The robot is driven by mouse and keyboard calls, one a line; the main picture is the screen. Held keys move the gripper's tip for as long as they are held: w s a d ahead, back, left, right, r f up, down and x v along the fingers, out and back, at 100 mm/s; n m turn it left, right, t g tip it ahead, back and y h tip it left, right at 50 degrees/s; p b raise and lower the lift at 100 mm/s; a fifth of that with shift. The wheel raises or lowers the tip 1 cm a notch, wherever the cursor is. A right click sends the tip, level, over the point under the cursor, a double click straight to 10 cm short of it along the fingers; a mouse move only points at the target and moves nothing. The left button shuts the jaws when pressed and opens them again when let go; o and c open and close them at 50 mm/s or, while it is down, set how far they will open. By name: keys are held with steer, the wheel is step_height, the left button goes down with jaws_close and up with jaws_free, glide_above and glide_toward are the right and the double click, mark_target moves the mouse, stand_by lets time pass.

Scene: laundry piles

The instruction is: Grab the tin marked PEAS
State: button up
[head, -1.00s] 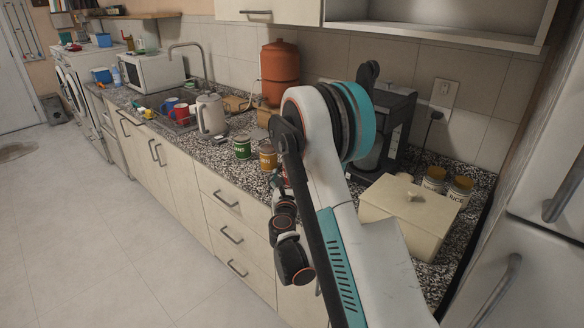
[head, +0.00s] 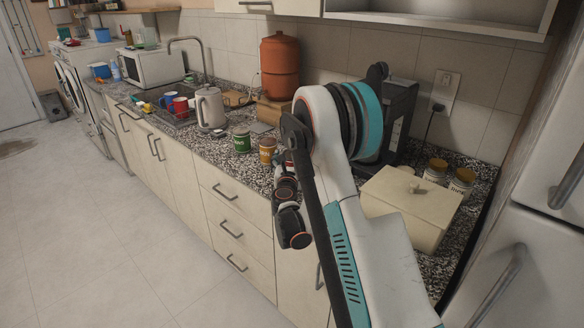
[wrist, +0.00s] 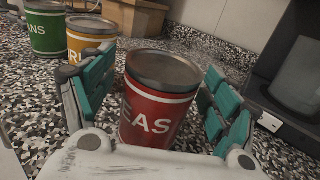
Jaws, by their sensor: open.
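A red tin (wrist: 158,100) with a grey lid stands upright on the speckled counter in the wrist view. My gripper (wrist: 160,74) is open, with one teal finger on the left of the tin and one on the right. The tin sits between the fingers, and I cannot tell whether either touches it. In the head view my arm hides most of the gripper and the tin.
A yellow tin (wrist: 90,36) stands close beyond the left finger, with a green tin (wrist: 46,28) farther left. A dark coffee machine (wrist: 296,75) stands on the right. The head view shows a cream lidded box (head: 410,205), a kettle (head: 210,108) and two jars by the wall.

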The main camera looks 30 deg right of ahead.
steer(key=c, duration=1.5)
steer(key=shift+c, duration=0.2)
steer(key=shift+r, duration=0.15)
